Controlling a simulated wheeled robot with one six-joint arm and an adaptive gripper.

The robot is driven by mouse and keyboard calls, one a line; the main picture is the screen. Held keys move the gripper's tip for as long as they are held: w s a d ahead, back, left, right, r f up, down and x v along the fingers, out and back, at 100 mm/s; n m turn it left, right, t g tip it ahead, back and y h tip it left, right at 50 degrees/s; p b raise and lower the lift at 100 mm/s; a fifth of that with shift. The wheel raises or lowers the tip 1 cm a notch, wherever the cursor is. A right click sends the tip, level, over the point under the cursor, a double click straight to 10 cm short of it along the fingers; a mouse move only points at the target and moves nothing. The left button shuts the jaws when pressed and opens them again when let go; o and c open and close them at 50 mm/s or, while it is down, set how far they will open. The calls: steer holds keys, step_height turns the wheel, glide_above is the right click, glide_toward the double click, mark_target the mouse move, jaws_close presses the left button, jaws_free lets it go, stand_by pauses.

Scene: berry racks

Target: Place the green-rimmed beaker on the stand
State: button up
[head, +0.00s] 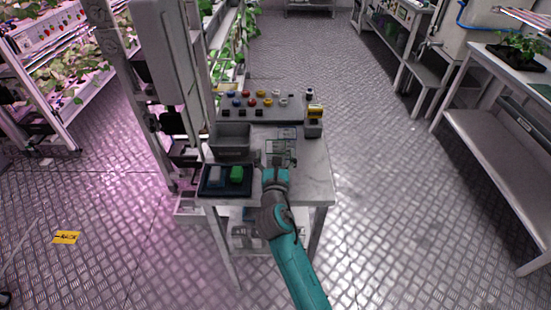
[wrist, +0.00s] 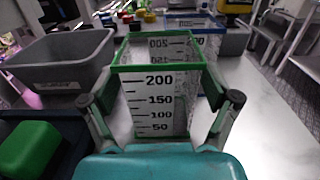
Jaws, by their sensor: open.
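The green-rimmed beaker (wrist: 150,108) is clear and square, with black markings from 50 to 200. It stands upright on the table, directly in front of my gripper (wrist: 164,99). My gripper is open, with one finger at each side of the beaker; I cannot tell whether either finger touches it. In the head view, my gripper (head: 274,167) is over the front middle of the table, and the beaker there is small and faint. A blue-rimmed beaker (wrist: 206,20) stands just behind the green-rimmed one. I cannot pick out the stand with certainty.
A grey bin (wrist: 62,62) is to the left on the table (head: 318,172). A dark tray (head: 208,190) with a green block (head: 236,173) lies before it. A panel with coloured buttons is behind. A yellow-topped device (head: 314,122) stands back right. The table's right side is clear.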

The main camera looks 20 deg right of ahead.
steer(key=c, duration=1.2)
steer(key=shift+c, duration=0.2)
